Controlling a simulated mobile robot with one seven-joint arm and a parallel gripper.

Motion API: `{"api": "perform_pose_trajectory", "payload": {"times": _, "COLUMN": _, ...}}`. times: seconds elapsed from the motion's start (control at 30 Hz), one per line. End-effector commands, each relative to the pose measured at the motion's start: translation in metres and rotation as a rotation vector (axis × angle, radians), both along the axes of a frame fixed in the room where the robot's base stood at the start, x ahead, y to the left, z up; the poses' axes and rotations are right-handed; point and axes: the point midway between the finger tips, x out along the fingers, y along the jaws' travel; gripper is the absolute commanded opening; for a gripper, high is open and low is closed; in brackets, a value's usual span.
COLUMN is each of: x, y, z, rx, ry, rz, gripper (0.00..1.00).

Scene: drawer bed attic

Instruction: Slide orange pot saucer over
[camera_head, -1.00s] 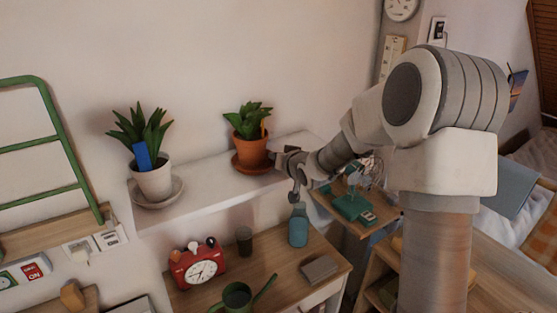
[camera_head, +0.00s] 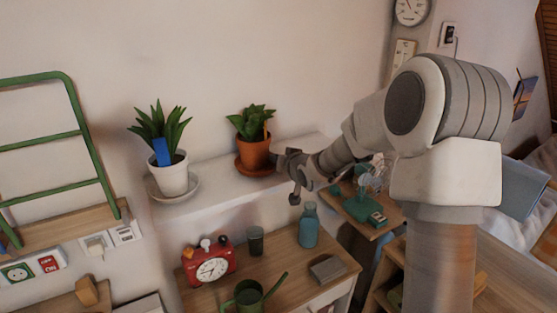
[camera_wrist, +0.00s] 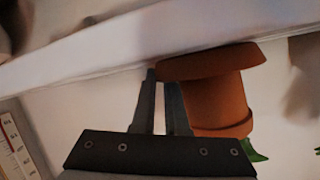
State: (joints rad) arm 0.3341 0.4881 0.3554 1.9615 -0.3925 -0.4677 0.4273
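The orange pot saucer (camera_head: 247,171) stands on the white wall shelf (camera_head: 215,190) under an orange pot (camera_head: 254,152) with a green plant and an orange tag. My gripper (camera_head: 281,160) is at its right side, low over the shelf. In the wrist view, which is upside down, the saucer (camera_wrist: 210,62) and pot (camera_wrist: 215,102) are right beside the fingers (camera_wrist: 160,78). The near finger is against or very close to the saucer rim; I cannot tell whether they touch. The fingers have a narrow gap with nothing between them.
A white pot (camera_head: 172,180) on a pale saucer (camera_head: 190,193) stands left on the same shelf, with bare shelf between. Below are a red clock (camera_head: 210,265), a blue bottle (camera_head: 308,227) and a watering can (camera_head: 249,297). The shelf's front edge is open.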

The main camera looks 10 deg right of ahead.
Motion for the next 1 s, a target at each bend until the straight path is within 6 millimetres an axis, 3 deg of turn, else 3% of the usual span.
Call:
{"api": "perform_pose_trajectory", "payload": {"times": 0.03, "x": -0.0009, "y": -0.0003, "z": -0.0030, "rx": -0.001, "ry": 0.007, "rz": 0.000, "gripper": 0.25}}
{"api": "perform_pose_trajectory", "payload": {"times": 0.13, "x": -0.0008, "y": -0.0009, "z": -0.0028, "rx": 0.000, "ry": 0.007, "rz": -0.002, "gripper": 0.40}}
{"api": "perform_pose_trajectory", "payload": {"times": 1.0, "x": -0.0034, "y": -0.0043, "z": -0.0003, "rx": 0.000, "ry": 0.004, "rz": -0.007, "gripper": 0.40}}
